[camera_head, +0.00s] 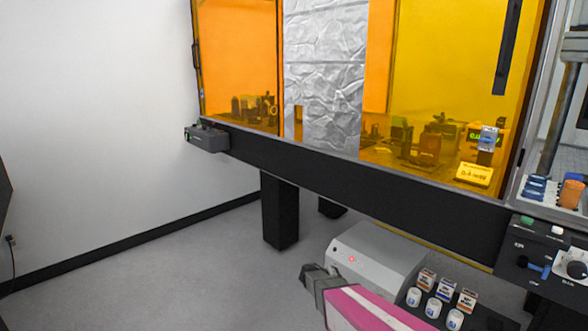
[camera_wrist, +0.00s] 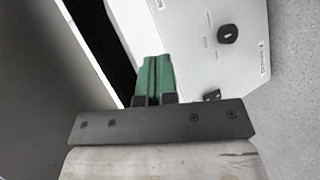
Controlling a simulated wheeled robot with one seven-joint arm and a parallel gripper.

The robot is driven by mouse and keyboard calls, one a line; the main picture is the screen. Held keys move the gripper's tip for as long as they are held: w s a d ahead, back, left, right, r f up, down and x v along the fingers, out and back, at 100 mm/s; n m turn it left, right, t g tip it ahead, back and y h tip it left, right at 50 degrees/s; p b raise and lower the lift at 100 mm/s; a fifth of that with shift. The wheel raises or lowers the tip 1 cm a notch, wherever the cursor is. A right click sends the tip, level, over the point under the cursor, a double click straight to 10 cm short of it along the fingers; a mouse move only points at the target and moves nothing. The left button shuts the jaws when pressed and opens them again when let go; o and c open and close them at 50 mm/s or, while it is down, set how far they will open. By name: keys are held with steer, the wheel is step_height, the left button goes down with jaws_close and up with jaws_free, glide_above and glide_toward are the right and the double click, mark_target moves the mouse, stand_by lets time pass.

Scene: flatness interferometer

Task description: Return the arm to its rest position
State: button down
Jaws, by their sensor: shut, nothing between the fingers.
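My gripper is shut and empty. In the wrist view its two green fingers (camera_wrist: 153,75) are pressed together, with nothing between them. In the head view the dark end of my pink arm (camera_head: 314,279) is at the lower middle, in front of and left of a light grey box. It is below the black table frame and appears free of contact, though its fingertips are hard to make out there.
The light grey box (camera_head: 375,256) has a red light. A black table frame (camera_head: 360,183) carries an orange-windowed enclosure (camera_head: 235,50). A control panel (camera_head: 555,262) is at right. Floor at left (camera_head: 150,280) is clear.

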steer(key=s+a+r+m+g+y, duration=0.2)
steer(key=s+r+g+y, duration=0.1)
steer(key=s+r+y, duration=0.9)
steer(key=s+r, duration=0.3)
steer(key=s, duration=0.3)
steer(key=shift+s+r+m, duration=0.35)
steer(key=shift+s+m, duration=0.05)
steer(key=shift+d, duration=0.1)
